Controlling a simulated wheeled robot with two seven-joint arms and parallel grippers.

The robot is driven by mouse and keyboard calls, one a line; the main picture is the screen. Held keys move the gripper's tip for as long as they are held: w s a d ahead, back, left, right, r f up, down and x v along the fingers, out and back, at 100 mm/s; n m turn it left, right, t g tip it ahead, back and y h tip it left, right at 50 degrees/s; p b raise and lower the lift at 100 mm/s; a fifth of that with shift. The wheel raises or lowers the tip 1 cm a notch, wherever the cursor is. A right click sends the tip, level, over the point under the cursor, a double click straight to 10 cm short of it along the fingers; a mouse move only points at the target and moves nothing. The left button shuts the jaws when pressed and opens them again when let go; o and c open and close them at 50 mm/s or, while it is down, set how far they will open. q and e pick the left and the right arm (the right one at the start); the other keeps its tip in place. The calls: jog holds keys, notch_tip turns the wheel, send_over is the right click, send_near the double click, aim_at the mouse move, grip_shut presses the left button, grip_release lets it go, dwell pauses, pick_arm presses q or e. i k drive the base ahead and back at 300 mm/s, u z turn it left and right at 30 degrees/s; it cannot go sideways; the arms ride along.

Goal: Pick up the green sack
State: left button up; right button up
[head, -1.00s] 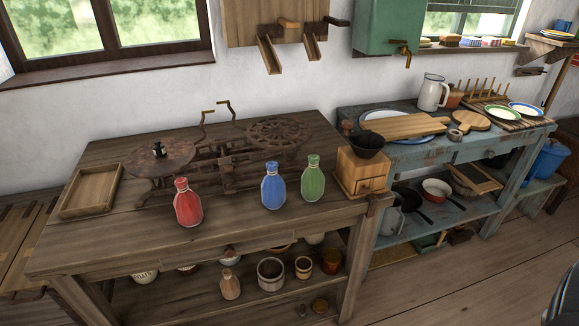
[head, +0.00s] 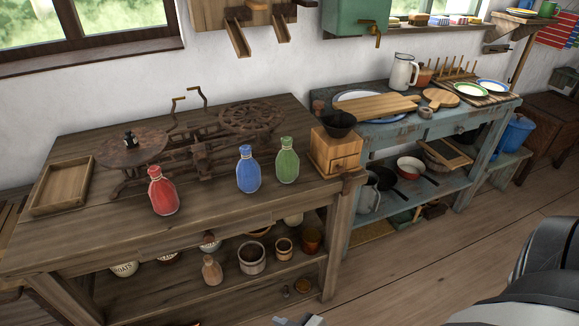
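The green sack (head: 288,160) stands upright on the wooden table, near its right end. A blue sack (head: 248,169) stands just left of it, and a red sack (head: 162,190) stands further left. No gripper is near the sacks. A dark rounded link of my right arm shows at the lower right. A small grey piece at the bottom edge may be part of my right gripper (head: 300,321), but it is mostly cut off. My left gripper is not in view.
A wooden grinder (head: 336,152) stands close to the right of the green sack. An iron scale (head: 200,150) stands behind the sacks, and a wooden tray (head: 63,187) lies at the left. Pots fill the shelf below. The tabletop's front strip (head: 225,217) is clear.

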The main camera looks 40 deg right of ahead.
aim_at(287, 163)
jog(key=k, duration=1.2)
jog(key=z, duration=0.75)
jog(key=i, duration=0.8)
jog(key=z, duration=0.35)
